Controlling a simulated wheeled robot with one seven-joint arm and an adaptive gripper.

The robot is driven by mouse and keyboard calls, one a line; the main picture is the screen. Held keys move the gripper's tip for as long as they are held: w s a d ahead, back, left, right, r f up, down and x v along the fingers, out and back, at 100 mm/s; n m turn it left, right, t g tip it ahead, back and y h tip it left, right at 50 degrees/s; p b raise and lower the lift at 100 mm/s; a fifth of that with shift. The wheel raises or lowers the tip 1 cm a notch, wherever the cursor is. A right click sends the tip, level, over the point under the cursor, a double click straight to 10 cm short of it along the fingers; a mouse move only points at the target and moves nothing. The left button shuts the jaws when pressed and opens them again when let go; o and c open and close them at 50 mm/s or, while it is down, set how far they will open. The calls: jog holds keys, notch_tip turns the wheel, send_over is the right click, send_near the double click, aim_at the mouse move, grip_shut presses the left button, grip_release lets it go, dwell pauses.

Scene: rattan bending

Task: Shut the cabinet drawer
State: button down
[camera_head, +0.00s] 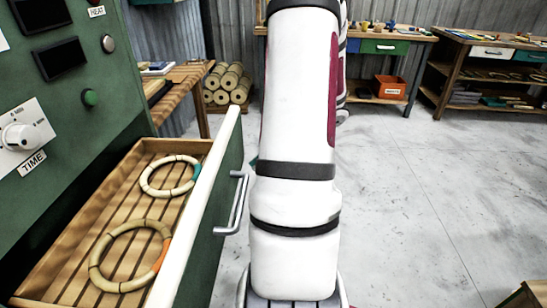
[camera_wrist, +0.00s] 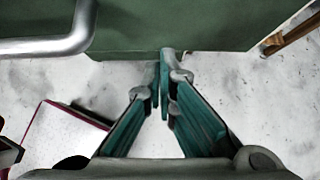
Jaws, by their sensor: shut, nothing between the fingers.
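The cabinet (camera_head: 75,105) is green and fills the left of the head view. Its drawer (camera_head: 225,190) is pulled out, with a slatted wooden inside and a pale top edge. A metal handle (camera_head: 239,203) is on the drawer's green front; it also shows at the upper left of the wrist view (camera_wrist: 50,44). Two rattan rings lie in the drawer, one with a teal band (camera_head: 169,176) and one with an orange band (camera_head: 130,256). My gripper (camera_wrist: 163,90) is shut and empty, its tips close to the green front, right of the handle. Contact cannot be told. My arm hides the gripper in the head view.
Rattan rolls (camera_head: 228,84) are stacked behind. Workbenches stand at the back, with an orange bin (camera_head: 390,87) under one.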

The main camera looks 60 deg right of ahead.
jog(key=shift+w+a+r, duration=0.1)
jog(key=shift+w+a, duration=0.2)
jog(key=shift+w, duration=0.45)
jog(key=shift+w+a+r, duration=0.1)
jog(key=shift+w+a, duration=0.2)
jog(key=shift+w, duration=0.4)
jog(key=shift+w, duration=0.1)
jog(key=w+a, duration=0.3)
jog(key=w, duration=0.5)
jog(key=w+a+b, duration=0.1)
jog(key=w+a, duration=0.3)
jog(key=w, duration=0.4)
jog(key=w+a+b, duration=0.1)
jog(key=w+a, duration=0.2)
jog(key=w, duration=0.5)
jog(key=shift+w+a, duration=0.15)
jog(key=shift+w, duration=0.15)
jog(key=shift+a, duration=0.1)
